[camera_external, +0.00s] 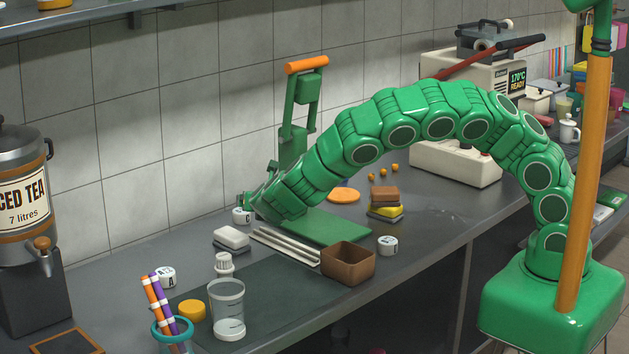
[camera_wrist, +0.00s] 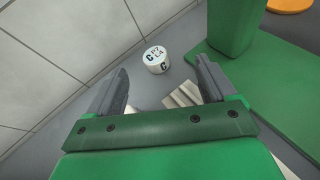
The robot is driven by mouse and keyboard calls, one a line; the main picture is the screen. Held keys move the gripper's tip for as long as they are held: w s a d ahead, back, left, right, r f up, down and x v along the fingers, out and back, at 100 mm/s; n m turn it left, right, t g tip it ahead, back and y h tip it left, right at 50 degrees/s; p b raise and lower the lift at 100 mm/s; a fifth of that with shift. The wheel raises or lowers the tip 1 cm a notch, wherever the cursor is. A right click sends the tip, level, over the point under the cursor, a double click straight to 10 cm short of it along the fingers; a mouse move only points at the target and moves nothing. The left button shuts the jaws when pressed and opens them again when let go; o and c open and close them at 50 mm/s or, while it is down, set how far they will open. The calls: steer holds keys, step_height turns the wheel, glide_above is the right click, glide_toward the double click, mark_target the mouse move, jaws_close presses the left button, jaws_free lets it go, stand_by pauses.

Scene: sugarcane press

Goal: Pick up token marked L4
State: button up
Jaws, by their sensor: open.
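A white round token (camera_wrist: 156,60) lies on the grey counter in the wrist view. Its top has dark print that looks like L4 on the lower line, and its side shows a C. In the external view this token (camera_external: 242,215) sits by the wall, just under my gripper (camera_external: 252,203). In the wrist view my gripper (camera_wrist: 161,66) is open, with the token ahead of it, between the lines of the two fingers and not touched. Two similar white tokens stand apart: one at the left (camera_external: 166,277) and one right of the brown box (camera_external: 388,245).
A green press (camera_external: 295,140) with a green base plate (camera_external: 325,227) stands right of the token. Pale rods (camera_external: 285,245), a white block (camera_external: 231,238) and a brown box (camera_external: 348,262) lie in front. The tiled wall (camera_external: 150,130) is close behind. Counter left of the token is clear.

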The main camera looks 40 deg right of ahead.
mark_target(243, 213)
steer(key=shift+w+a+f+n, duration=0.1)
steer(key=shift+a+f+n, duration=0.25)
steer(key=shift+f, duration=0.2)
steer(key=shift+w+a+f+n, duration=0.1)
steer(key=shift+a+f+n, duration=0.2)
steer(key=shift+f, duration=0.25)
steer(key=shift+w+f+y, duration=0.15)
steer(key=shift+f+y, duration=0.05)
steer(key=shift+y, duration=0.1)
steer(key=x, duration=0.6)
steer(key=shift+w+d, duration=0.15)
steer(key=shift+w, duration=0.05)
steer(key=shift+w+d+f, duration=0.2)
steer(key=shift+w+f, duration=0.35)
steer(key=shift+w+d+f, duration=0.2)
steer(key=shift+w+f, duration=0.35)
steer(key=shift+w, duration=0.05)
steer(key=shift+x, duration=1.1)
steer(key=shift+r, duration=0.1)
steer(key=c, duration=1.1)
steer(key=shift+r, duration=0.1)
